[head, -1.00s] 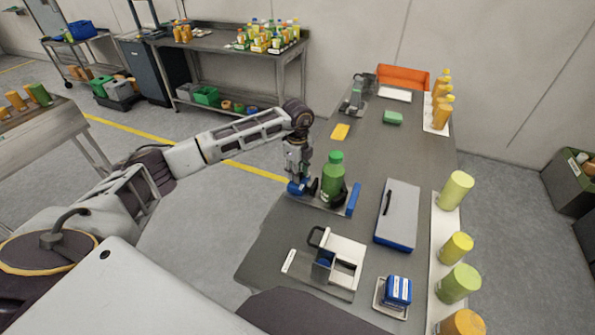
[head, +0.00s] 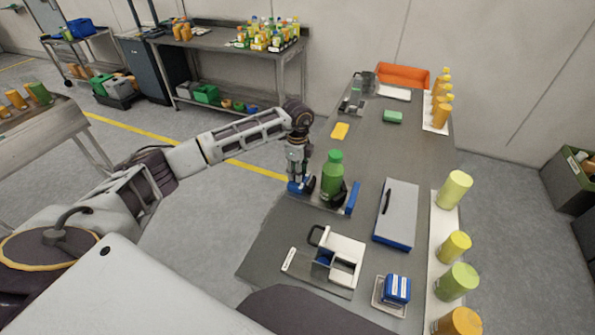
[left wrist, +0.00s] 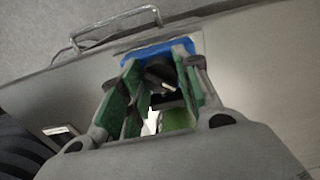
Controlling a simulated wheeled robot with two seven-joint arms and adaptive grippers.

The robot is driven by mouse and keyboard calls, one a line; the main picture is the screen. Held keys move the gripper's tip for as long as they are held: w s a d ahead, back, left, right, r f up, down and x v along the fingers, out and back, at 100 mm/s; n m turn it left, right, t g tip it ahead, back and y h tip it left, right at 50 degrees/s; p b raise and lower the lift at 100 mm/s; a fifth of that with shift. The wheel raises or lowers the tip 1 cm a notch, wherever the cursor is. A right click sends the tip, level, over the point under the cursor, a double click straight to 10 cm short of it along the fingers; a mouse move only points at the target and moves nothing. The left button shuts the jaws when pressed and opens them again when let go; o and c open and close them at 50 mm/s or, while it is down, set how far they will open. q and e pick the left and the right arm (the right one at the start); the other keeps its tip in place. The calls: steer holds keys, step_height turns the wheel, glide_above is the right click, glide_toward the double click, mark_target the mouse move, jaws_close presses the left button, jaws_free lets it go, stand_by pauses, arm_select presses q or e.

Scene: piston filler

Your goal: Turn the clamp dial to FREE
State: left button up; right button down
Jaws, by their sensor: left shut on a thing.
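The clamp stand (head: 329,205) is on the dark bench and holds an upright green bottle (head: 332,172) between black jaws. A blue plate (head: 353,198) stands at its right. The clamp dial (left wrist: 160,78) shows in the left wrist view as a black knob with a pale pointer mark, in front of a blue part (left wrist: 158,52). My left gripper (head: 299,188) points down at the left end of the clamp stand. In the left wrist view its green-padded fingers (left wrist: 158,88) lie on both sides of the dial, shut on it. The dial's lettering cannot be read. My right gripper is out of view.
A white fixture with a black handle (head: 345,250) stands in front of the clamp. A grey-and-blue case (head: 398,212) with a black pen lies to the right. Yellow and green cylinders (head: 455,188) line the bench's right edge. A yellow block (head: 340,131) lies behind the clamp.

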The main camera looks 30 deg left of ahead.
arm_select(q)
steer(key=o, duration=1)
step_height(320, 180, up, 12)
stand_by(0.3)
stand_by(0.6)
